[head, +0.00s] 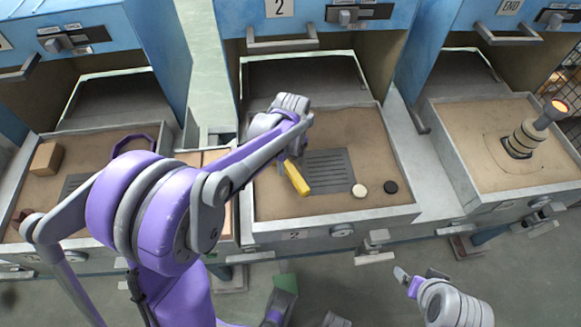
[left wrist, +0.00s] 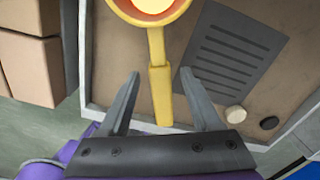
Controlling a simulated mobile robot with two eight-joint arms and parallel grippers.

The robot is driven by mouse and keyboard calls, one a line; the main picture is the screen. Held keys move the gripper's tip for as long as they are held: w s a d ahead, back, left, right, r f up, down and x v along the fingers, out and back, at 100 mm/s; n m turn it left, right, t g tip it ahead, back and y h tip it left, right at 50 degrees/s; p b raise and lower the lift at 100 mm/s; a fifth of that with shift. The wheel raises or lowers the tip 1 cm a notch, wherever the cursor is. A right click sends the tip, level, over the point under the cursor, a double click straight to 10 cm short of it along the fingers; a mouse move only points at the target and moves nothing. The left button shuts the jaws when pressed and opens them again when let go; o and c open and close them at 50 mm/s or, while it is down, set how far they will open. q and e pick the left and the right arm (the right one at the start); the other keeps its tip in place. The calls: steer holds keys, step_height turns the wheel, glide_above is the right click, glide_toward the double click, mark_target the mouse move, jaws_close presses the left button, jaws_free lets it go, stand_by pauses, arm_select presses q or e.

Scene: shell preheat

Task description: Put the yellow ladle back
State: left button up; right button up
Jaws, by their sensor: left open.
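The yellow ladle (head: 297,180) is over the sand tray marked 2 (head: 330,226) in the head view, beside a dark slotted grate. Its bowl is hidden there by my left arm. In the left wrist view, the ladle's handle (left wrist: 160,92) runs between my left fingers, with a gap on both sides. Its bowl, at the top edge, holds something bright. My left gripper (left wrist: 160,76) is open around the handle. I cannot tell whether the ladle rests on the sand. My right gripper (head: 408,280) is low in front of the trays, far from the ladle; its opening is unclear.
A white disc (head: 360,190) and a black disc (head: 391,187) lie right of the grate (head: 328,171). The right tray (head: 480,200) holds a ringed cylinder with a glowing end (head: 525,138). The left tray holds a tan block (head: 47,158) and a purple ring (head: 133,140).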

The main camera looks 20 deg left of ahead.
arm_select(q)
step_height(320, 180, up, 8)
steer(key=s+d+f+n+t, duration=0.1)
steer(key=s+n+t, duration=0.1)
steer(key=s+n, duration=0.7)
steer(key=s+d+n+t, duration=0.2)
steer(key=s+n, duration=0.7)
steer(key=n, duration=0.7)
steer(key=shift+s+d+f+t+p, duration=0.2)
steer(key=shift+s+f+t+p, duration=0.1)
steer(key=shift+f+t+p, duration=0.15)
